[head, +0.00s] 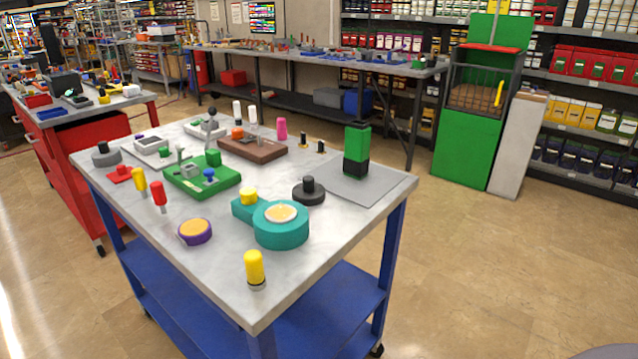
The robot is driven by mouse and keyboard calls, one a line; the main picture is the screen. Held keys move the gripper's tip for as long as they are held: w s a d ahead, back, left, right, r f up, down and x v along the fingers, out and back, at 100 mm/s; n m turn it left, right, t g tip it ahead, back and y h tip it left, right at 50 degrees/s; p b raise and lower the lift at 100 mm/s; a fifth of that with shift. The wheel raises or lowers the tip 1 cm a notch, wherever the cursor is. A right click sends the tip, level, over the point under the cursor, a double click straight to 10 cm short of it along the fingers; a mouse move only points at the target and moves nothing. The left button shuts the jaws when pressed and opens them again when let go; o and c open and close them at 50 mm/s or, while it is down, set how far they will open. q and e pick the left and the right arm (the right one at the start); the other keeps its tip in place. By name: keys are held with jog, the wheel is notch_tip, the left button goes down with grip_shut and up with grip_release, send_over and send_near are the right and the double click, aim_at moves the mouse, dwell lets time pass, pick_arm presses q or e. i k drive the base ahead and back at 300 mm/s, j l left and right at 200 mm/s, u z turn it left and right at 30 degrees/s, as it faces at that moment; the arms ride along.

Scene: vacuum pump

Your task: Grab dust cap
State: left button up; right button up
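A teal round body (281,232) with a smaller teal block stands on the near part of the grey-topped table. A yellow cap (249,196) sits on the block, and a cream-orange disc (281,213) lies on top of the round body. A purple-rimmed round piece (195,231) with an orange-yellow face lies flat to the left. A black knobbed disc (309,191) lies behind the teal body. I cannot tell for certain which of these is the dust cap. Neither of my grippers is in view.
The table (330,241) also bears a yellow-topped piece (255,269) near its front corner, a green fixture (202,181), a brown block (252,147) and a green-and-black upright block (356,150) on a grey plate. Floor to the right is clear.

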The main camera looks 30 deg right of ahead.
aim_at(308, 193)
jog(key=i+l, duration=0.1)
jog(key=l, duration=0.95)
jog(key=i+l+u, duration=0.15)
jog(key=l, duration=1.9)
jog(key=i+u, duration=0.05)
jog(key=i, duration=0.05)
